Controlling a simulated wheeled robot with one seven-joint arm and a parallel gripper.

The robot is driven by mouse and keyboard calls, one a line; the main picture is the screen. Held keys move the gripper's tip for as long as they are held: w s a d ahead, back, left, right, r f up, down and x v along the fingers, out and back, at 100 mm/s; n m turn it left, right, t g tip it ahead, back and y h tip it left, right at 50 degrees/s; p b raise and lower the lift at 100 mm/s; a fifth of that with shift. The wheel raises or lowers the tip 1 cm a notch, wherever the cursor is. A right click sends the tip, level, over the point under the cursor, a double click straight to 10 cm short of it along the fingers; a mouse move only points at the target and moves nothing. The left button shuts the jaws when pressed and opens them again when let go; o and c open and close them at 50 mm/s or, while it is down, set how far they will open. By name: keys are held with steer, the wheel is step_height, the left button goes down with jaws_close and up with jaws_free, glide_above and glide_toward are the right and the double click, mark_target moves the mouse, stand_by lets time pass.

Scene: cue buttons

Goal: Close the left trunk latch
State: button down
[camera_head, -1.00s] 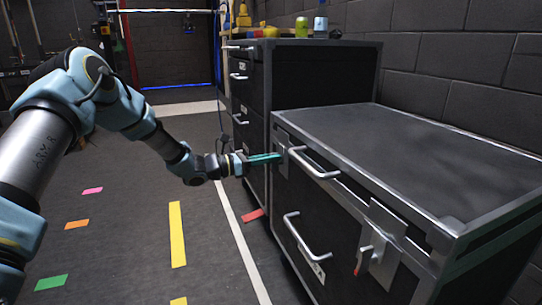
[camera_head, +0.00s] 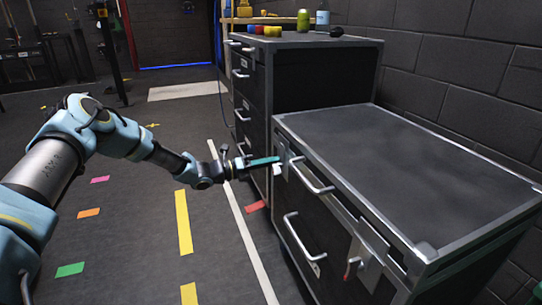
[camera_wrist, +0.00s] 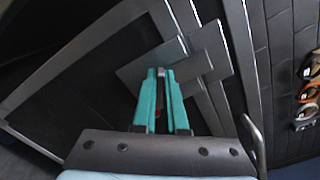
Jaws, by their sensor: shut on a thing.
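The trunk (camera_head: 370,165) is a low black chest with grey metal edges at the right of the head view. Its left latch (camera_head: 281,160) is on the front face near the far corner, partly covered by my gripper (camera_head: 272,161). The wrist view shows the latch's grey plate (camera_wrist: 205,60) just beyond the teal fingertips (camera_wrist: 160,75). My gripper is shut on a narrow grey part of the latch, with a bit of red between the fingers. The right latch (camera_head: 358,262), with a red-tipped lever, is nearer on the same face.
Two silver handles (camera_head: 312,180) stick out from the trunk front, one close to the left latch. A taller black drawer cabinet (camera_head: 310,85) stands behind, with bottles and coloured items on top. The floor (camera_head: 140,235) to the left is open, with coloured tape marks.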

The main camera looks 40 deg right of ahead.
steer(key=n, duration=0.1)
steer(key=f+n+p, duration=0.1)
steer(key=n, duration=0.1)
steer(key=shift+s+a+f+n, duration=0.1)
steer(key=shift+s+a+n, duration=0.05)
steer(key=shift+n, duration=0.15)
steer(key=shift+f+n+p, duration=0.25)
steer(key=shift+n+p, duration=0.05)
steer(key=shift+n, duration=1.4)
steer(key=c, duration=1)
jaws_free()
steer(key=shift+r, duration=0.15)
steer(key=shift+o, duration=0.2)
steer(key=shift+r, duration=0.1)
steer(key=v, duration=1)
steer(key=shift+w+a+p, duration=0.25)
steer(key=shift+a+p, duration=0.05)
steer(key=shift+p, duration=0.15)
